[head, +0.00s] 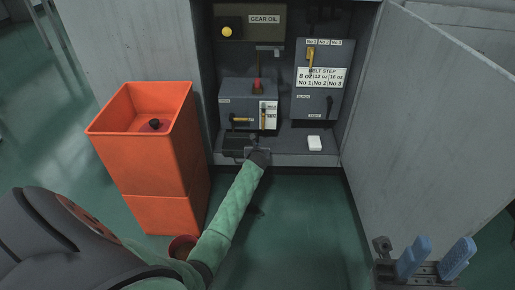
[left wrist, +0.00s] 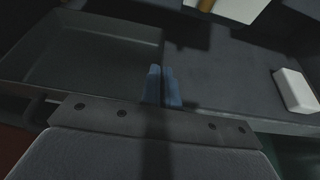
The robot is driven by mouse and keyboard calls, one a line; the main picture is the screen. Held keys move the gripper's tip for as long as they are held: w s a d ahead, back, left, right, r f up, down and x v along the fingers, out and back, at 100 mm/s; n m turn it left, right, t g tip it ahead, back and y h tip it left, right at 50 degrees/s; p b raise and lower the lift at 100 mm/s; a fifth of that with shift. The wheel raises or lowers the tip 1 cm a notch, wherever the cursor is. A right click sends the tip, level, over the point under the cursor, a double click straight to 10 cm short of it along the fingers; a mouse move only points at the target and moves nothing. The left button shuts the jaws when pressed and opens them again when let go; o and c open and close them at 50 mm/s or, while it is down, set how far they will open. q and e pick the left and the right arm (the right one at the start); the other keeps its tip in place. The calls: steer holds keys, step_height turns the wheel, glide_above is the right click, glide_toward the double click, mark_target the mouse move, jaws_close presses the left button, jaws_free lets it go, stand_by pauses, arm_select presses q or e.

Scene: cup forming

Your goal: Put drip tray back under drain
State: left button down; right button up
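The drip tray (head: 236,143) is a shallow dark rectangular tray on the left of the cabinet's lower shelf, below a grey machine box (head: 240,95) with yellow levers. In the left wrist view the tray (left wrist: 90,45) fills the upper left and looks empty. My left gripper (head: 259,150) is at the tray's right side; its blue fingers (left wrist: 161,85) are close together in line with the tray's right wall and appear shut on it. The drain is not clearly distinguishable. My right gripper (head: 446,245) is open and empty at the lower right, outside the cabinet.
A white block (head: 315,143) lies on the shelf (head: 290,143) to the right, with bare shelf between it and the tray. A tall orange bin (head: 160,170) stands left of the cabinet opening. The open cabinet door (head: 425,110) stands on the right.

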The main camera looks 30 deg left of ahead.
arm_select(q)
steer(key=shift+f, duration=0.15)
steer(key=c, duration=1.7)
jaws_free()
